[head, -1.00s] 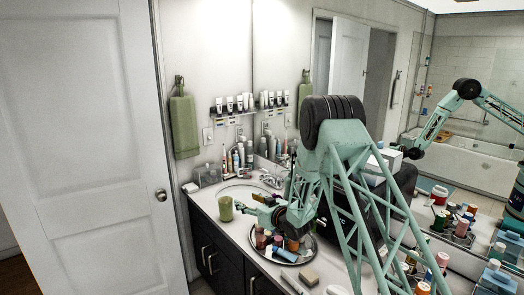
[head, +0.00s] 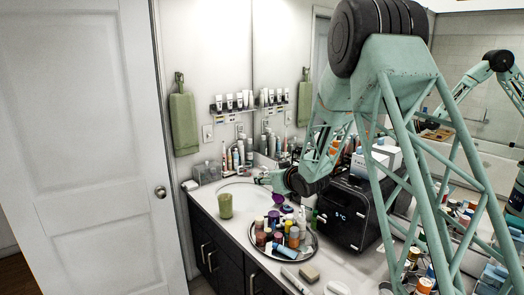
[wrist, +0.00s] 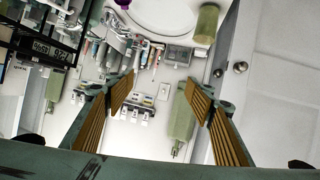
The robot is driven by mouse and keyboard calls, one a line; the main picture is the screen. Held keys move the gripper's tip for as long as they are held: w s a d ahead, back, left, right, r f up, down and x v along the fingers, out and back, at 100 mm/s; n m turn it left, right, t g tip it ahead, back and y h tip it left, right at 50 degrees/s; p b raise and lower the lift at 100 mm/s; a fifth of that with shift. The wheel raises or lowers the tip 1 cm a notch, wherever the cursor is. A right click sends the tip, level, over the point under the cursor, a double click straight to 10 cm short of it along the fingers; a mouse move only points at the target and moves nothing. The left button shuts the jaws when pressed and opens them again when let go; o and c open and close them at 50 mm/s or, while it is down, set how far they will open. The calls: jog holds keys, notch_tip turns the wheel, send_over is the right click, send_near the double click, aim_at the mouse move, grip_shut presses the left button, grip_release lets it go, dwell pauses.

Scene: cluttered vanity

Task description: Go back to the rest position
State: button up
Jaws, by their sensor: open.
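My gripper (wrist: 160,88) is open in the wrist view, with nothing between its two ribbed fingers. In the head view my gripper (head: 264,179) is small and partly hidden by my own wrist. It is above the counter near the sink (head: 238,192), behind the round tray (head: 256,257). The wrist view is upside down and faces the wall, with the green towel (wrist: 180,120) and the sink (wrist: 165,12) in it.
The tray holds several bottles and jars. A green cup (head: 225,206) stands left of it, and a black box with a lit display (head: 345,218) stands right. Bottles line the back wall below a small shelf (head: 232,106).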

jog(key=s+d+r+m+g+h+b, duration=0.15)
jog(key=s+d+r, duration=0.35)
jog(key=s, duration=0.5)
jog(key=s+d+r+m+g+h+b, duration=0.1)
jog(key=s+d+r+h, duration=0.1)
jog(key=s+d+r, duration=0.6)
jog(key=s+d+r+m+g+h+b, duration=0.1)
jog(key=s+d+r+h, duration=0.15)
jog(key=s, duration=0.85)
jog(key=s+d+f+m+g+b, duration=0.1)
jog(key=s+f+g+b, duration=0.1)
jog(key=s, duration=2.1)
jog(key=s+d+f+m+g+b, duration=0.1)
jog(key=s+d+f+g+b, duration=0.1)
jog(key=s, duration=2.2)
jog(key=shift+f+g+y, duration=0.3)
jog(key=shift+f+g, duration=0.25)
jog(key=shift+f, duration=0.25)
jog(key=shift+o, duration=0.7)
jog(key=shift+m, duration=0.25)
jog(key=shift+o, duration=1.3)
